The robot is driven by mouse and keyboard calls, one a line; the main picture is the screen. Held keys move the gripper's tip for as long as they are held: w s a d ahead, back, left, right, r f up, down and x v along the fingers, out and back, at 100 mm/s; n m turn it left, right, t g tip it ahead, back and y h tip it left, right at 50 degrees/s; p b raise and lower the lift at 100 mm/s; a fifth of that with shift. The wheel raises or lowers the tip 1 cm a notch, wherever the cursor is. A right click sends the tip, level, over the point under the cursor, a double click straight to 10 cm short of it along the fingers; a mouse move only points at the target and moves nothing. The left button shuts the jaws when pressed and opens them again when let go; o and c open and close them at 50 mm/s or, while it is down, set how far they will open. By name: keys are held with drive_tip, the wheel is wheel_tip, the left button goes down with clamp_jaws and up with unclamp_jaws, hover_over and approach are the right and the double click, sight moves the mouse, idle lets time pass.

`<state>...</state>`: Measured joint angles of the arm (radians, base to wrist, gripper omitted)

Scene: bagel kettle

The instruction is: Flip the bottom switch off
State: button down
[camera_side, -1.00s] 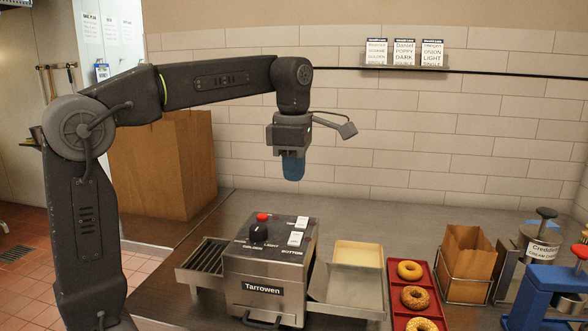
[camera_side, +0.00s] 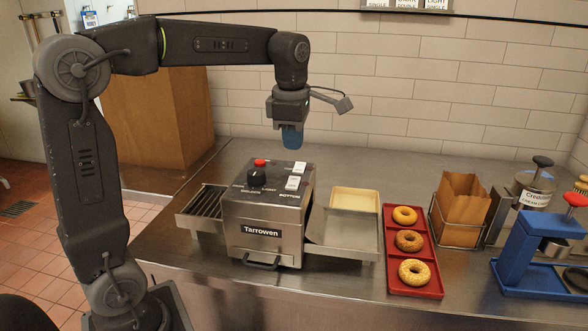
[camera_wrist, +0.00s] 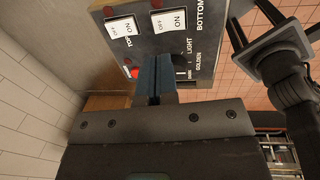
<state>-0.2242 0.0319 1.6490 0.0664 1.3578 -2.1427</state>
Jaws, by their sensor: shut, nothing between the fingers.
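The bottom switch (camera_side: 292,183) is the nearer of two white rocker switches on top of the Tarrowen toaster (camera_side: 262,233), beside the BOTTOM label. In the wrist view the bottom switch (camera_wrist: 169,22) is the right one, marked OFF and ON. Which way it is tipped is hard to tell. The top switch (camera_side: 299,168) lies behind it and is at left in the wrist view (camera_wrist: 123,27). My gripper (camera_side: 291,147) is above the toaster's back edge, apart from the switches, pointing down. Its blue fingers (camera_wrist: 155,60) are shut and empty.
A black dial (camera_side: 257,179) and a red button (camera_side: 260,162) are on the toaster's top, left of the switches. A red bagel tray (camera_side: 425,290), a paper bag (camera_side: 461,208) and a blue press (camera_side: 527,250) stand to the right. Above the toaster is open room.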

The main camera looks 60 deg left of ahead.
sight(293, 183)
drive_tip(key=f, duration=0.7)
drive_tip(key=shift+w+a+f, duration=0.35)
drive_tip(key=shift+f, duration=0.3)
drive_tip(key=shift+s, duration=0.1)
drive_tip(key=shift+s+d+r, duration=0.2)
drive_tip(key=shift+s+d, duration=0.25)
drive_tip(key=shift+d, duration=0.05)
drive_tip(key=shift+r, duration=0.15)
